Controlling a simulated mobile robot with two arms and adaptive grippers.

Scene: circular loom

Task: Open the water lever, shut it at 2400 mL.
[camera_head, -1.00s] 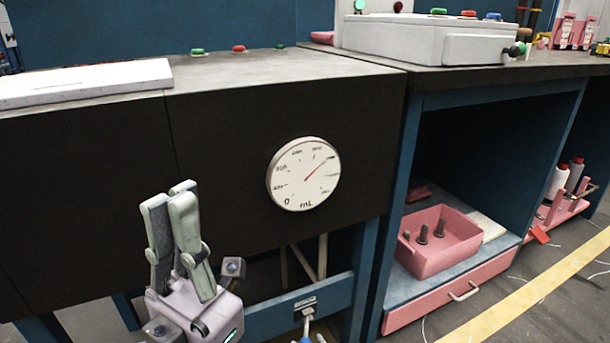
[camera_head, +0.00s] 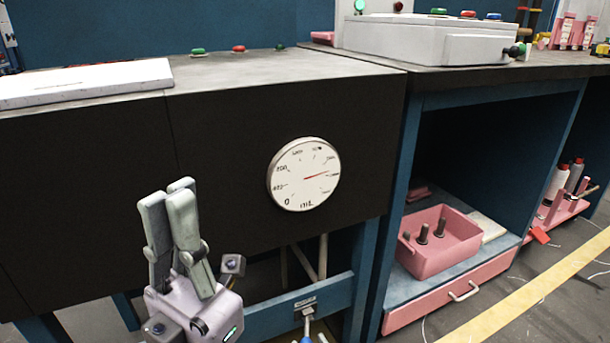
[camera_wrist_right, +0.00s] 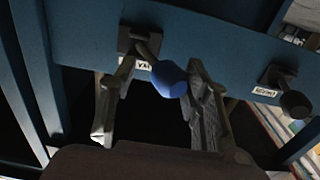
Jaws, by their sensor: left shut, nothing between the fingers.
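The round white gauge (camera_head: 304,190) is on the dark cabinet front in the head view. Its red needle (camera_head: 317,175) points right and slightly up, close to the right-hand mark; the small numbers are hard to read. The water lever's blue knob (camera_wrist_right: 168,80) is in the right wrist view, on a bracket with a white label. It lies between the spread fingers of my right gripper (camera_wrist_right: 155,105), near their tips; contact cannot be made out. In the head view, the lever handle (camera_head: 307,322) shows at the bottom edge. My left gripper (camera_head: 182,188) is shut and empty, left of the gauge.
A second lever with a black knob (camera_wrist_right: 295,103) is on the same blue rail (camera_wrist_right: 225,70), to the right in the wrist view. A pink bin (camera_head: 440,255) with dark pegs stands on the lower shelf at right. A white panel (camera_head: 85,84) lies on the worktop.

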